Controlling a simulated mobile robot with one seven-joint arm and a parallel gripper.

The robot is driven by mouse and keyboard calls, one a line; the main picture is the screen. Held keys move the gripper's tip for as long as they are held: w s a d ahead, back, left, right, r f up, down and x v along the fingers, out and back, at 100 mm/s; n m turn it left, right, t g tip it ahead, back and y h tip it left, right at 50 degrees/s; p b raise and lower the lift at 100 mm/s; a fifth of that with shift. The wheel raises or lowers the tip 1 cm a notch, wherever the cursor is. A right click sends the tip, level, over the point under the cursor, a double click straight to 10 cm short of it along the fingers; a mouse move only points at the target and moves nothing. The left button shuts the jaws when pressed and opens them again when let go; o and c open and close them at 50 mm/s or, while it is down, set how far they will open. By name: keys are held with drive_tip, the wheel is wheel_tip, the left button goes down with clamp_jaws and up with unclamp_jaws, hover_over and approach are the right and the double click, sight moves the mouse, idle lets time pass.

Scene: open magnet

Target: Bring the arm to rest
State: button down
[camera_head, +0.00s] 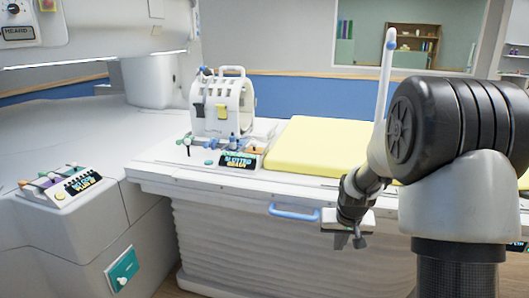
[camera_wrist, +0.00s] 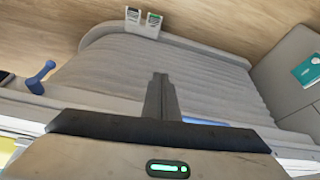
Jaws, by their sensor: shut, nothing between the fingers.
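My gripper (camera_head: 348,243) hangs pointing down in front of the side of the patient table (camera_head: 152,184), right of the blue handle (camera_head: 294,212). In the wrist view my gripper's fingers (camera_wrist: 160,80) are together with nothing between them. The ribbed table base (camera_wrist: 105,75) lies beyond the fingers. My arm bends down from the large dark joint at the right of the head view, and it hides part of the table's right end.
A yellow pad (camera_head: 310,145) and a white coil-like frame (camera_head: 222,103) are on the table. A small control panel (camera_head: 62,185) sits at left. A teal switch plate (camera_head: 121,270) is on the lower housing. The wrist view shows wooden floor (camera_wrist: 215,25) beyond the base.

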drive_tip(key=s+a+r, duration=0.2)
drive_tip(key=s+r, duration=0.5)
drive_tip(key=r, duration=0.1)
drive_tip(key=s+a+r, duration=0.3)
drive_tip(key=s+r, duration=0.4)
drive_tip(key=s+a+r+n+t, duration=0.1)
drive_tip(key=s+r, duration=0.1)
drive_tip(key=s, duration=0.6)
drive_tip(key=s+a+r+n, duration=0.1)
drive_tip(key=s+r, duration=0.1)
drive_tip(key=s, duration=0.6)
wheel_tip(320, 180, up, 23)
drive_tip(key=p, duration=2.3)
drive_tip(key=shift+a+y+p, duration=0.2)
drive_tip(key=shift+y+p, duration=0.1)
drive_tip(key=shift+d+r+m, duration=0.1)
drive_tip(key=shift+d+m, duration=0.05)
drive_tip(key=shift+m, duration=0.15)
